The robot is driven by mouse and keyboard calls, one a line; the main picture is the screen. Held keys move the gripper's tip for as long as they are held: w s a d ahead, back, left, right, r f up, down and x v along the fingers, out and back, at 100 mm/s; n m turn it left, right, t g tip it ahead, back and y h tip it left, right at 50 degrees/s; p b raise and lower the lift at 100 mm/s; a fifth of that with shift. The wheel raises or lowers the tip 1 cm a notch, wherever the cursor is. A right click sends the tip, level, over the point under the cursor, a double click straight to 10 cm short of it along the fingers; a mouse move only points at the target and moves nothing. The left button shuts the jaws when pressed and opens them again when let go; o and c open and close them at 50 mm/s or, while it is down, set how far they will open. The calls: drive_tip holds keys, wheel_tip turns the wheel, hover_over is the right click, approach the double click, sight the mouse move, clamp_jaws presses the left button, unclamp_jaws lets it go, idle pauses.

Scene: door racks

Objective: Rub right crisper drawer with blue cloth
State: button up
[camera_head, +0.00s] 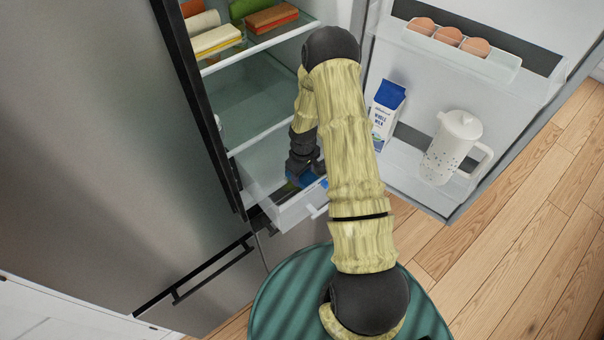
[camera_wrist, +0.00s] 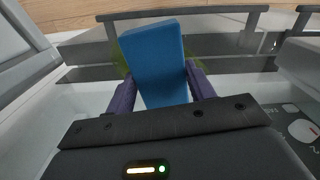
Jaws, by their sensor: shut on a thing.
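The blue cloth (camera_wrist: 155,52) looks like a thick, flat blue pad in the wrist view. My gripper (camera_wrist: 160,84) is shut on it, with one purple finger on each side. In the head view my gripper (camera_head: 305,172) reaches down into the lower fridge, and part of the blue cloth (camera_head: 307,180) shows below it. A clear crisper drawer (camera_head: 292,213) is pulled out there, with a pale bar handle on its front. Whether the cloth touches the drawer is unclear.
The open fridge door (camera_head: 408,82) stands right, holding eggs (camera_head: 448,36), a milk carton (camera_head: 386,108) and a white pitcher (camera_head: 452,145). Glass shelves (camera_head: 262,45) with food packs are above the drawer. The closed steel door (camera_head: 90,150) is left. Wooden floor (camera_head: 510,235) is clear at right.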

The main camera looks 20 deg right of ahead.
drive_tip(key=shift+w+d+f, duration=0.1)
drive_tip(key=shift+w+d, duration=0.2)
drive_tip(key=shift+d, duration=0.55)
drive_tip(key=shift+w+d+f, duration=0.1)
drive_tip(key=shift+w+d, duration=0.15)
drive_tip(key=shift+d, duration=0.55)
drive_tip(key=shift+w+d+f, duration=0.1)
drive_tip(key=shift+w+d, duration=0.2)
drive_tip(key=shift+d, duration=0.6)
drive_tip(key=shift+w+d, duration=0.25)
drive_tip(key=shift+d, duration=0.6)
drive_tip(key=shift+w+b, duration=0.1)
drive_tip(key=shift+b, duration=0.2)
drive_tip(key=shift+w+a+f, duration=0.2)
drive_tip(key=shift+w+a, duration=0.1)
drive_tip(key=shift+w, duration=0.35)
drive_tip(key=shift+s+a+b, duration=0.25)
drive_tip(key=shift+s+a, duration=0.05)
drive_tip(key=shift+a, duration=0.6)
drive_tip(key=shift+s+a+b, duration=0.25)
drive_tip(key=shift+s+a, duration=0.05)
drive_tip(key=shift+a, duration=0.55)
drive_tip(key=shift+f, duration=0.1)
